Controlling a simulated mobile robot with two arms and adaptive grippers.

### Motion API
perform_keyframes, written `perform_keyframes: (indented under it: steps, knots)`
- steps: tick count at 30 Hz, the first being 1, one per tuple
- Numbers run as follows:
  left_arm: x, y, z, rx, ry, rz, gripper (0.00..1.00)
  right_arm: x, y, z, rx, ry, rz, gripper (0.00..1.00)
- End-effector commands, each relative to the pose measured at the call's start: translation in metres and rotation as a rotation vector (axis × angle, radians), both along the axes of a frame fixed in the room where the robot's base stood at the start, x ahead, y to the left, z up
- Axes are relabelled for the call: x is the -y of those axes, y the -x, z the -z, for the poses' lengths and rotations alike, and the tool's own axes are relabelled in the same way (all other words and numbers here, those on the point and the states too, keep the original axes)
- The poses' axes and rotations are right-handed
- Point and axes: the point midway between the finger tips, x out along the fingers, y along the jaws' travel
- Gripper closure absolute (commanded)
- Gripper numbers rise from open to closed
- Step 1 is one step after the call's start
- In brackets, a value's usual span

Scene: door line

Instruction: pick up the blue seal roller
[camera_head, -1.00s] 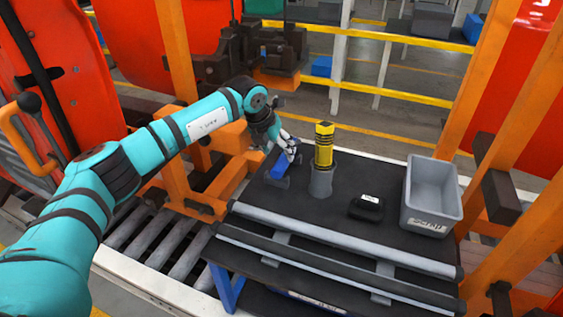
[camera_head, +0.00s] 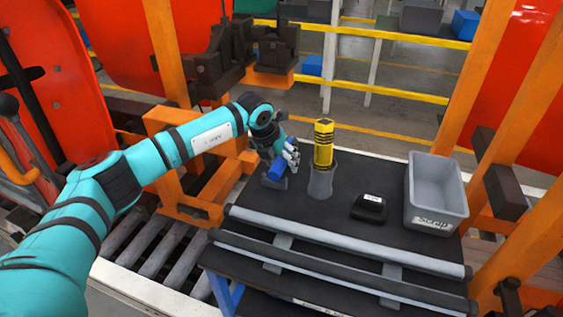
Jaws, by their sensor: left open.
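The blue seal roller (camera_head: 276,170) lies at the left end of the dark work table, in a small grey holder or with a grey part beside it. My left gripper (camera_head: 289,160) is over it, with its fingers close to the roller's upper end. The gripper is open. Whether the fingers touch the roller cannot be told from this view, and they hide part of it. My right gripper does not show.
A yellow and black tool (camera_head: 323,148) stands upright in a grey holder (camera_head: 320,182). A small black case (camera_head: 370,207) and a grey scrap bin (camera_head: 436,212) are to its right. Grey rails (camera_head: 345,242) run along the table's front. Orange posts flank the table.

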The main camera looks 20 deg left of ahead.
Motion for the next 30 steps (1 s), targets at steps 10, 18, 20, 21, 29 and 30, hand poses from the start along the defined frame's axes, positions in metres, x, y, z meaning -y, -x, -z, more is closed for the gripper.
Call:
perform_keyframes:
  steps: [10, 18, 20, 21, 29, 30]
  knots:
    - [-0.0005, -0.0001, 0.004, 0.0, 0.0, 0.0, 0.39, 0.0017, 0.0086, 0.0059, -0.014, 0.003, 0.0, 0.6]
    - [-0.0005, -0.0001, 0.0037, 0.0, 0.0, 0.0, 0.41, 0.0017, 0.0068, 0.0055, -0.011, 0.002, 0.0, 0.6]
    - [-0.0005, -0.0001, 0.0038, 0.0, -0.001, -0.001, 0.49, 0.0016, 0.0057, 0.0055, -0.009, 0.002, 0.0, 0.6]
    - [-0.0005, 0.0, 0.0038, 0.0, -0.001, 0.0, 0.55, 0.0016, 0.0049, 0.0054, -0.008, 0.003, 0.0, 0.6]
    - [-0.0005, 0.0, 0.0038, 0.0, -0.001, -0.001, 0.89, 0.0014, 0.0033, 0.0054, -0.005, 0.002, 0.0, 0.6]
    - [-0.0005, 0.0, 0.0038, 0.0, 0.0, -0.001, 0.94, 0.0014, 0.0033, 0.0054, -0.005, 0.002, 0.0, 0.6]
